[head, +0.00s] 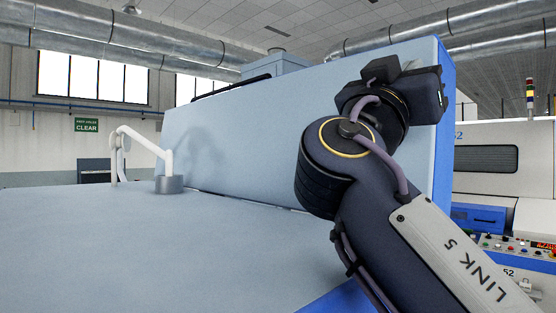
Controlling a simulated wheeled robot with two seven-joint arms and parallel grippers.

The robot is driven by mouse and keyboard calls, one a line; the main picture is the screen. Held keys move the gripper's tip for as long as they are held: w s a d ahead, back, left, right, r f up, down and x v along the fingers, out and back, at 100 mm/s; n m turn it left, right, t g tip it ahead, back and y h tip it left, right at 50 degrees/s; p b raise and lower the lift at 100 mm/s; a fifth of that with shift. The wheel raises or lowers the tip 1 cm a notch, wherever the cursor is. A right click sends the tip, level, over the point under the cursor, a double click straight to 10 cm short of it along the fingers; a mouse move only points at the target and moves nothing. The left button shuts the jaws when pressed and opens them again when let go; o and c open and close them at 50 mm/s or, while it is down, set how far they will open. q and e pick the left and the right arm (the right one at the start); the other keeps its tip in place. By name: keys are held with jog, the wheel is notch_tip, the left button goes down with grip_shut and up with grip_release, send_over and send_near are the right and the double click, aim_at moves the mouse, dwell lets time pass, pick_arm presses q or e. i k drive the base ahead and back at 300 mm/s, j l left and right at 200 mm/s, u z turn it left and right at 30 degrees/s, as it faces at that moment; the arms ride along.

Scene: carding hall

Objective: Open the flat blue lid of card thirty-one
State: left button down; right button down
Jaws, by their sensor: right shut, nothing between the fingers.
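A large flat light-blue panel (265,135), which looks like the lid, stands steeply raised behind a flat blue-grey machine top (130,240). A thin dark seam runs between them. A dark bar (232,87) lies along the panel's upper left edge. No number thirty-one shows. My right gripper (378,72) is in front of the panel's upper right part, at the end of my dark arm. It is shut and empty; its fingertips are mostly hidden, and I cannot tell whether it touches the panel. My left gripper is out of view.
A white bent pipe (143,143) rises from a grey collar (169,184) on the machine top at left. At right stands another machine (500,135) marked 52, with a button panel (515,248). Ducts (110,38) run overhead. The machine top's front is clear.

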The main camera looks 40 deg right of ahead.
aim_at(242, 142)
jog(key=k, duration=1)
